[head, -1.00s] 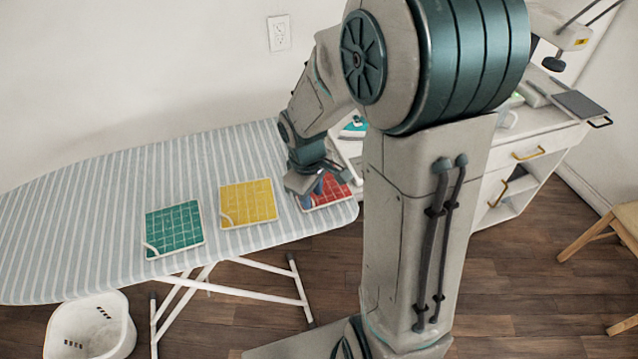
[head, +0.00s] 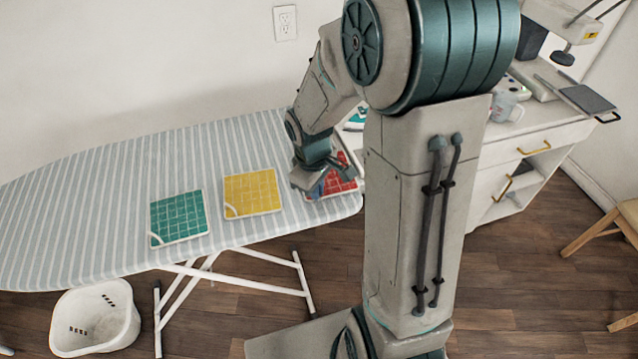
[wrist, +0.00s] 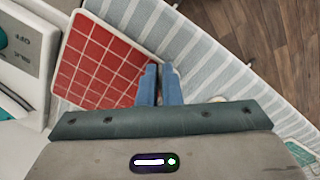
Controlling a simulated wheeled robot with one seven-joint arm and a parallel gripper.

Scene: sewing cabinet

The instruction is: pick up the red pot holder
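The red pot holder (head: 341,186), a gridded square with a pale rim, is at the right end of the ironing board, partly hidden by my gripper (head: 312,184) in the head view. In the wrist view the red pot holder (wrist: 98,62) fills the upper left. There the blue fingers of my gripper (wrist: 160,72) are close together at its right corner, with the left finger overlapping the red surface. They look shut on that corner, though the contact itself is hidden. I cannot tell whether the pot holder is raised off the board.
A yellow pot holder (head: 252,192) and a green pot holder (head: 179,217) lie on the striped ironing board (head: 95,190). A white basket (head: 95,320) stands on the floor at lower left. A white cabinet (head: 535,150) is close at the right.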

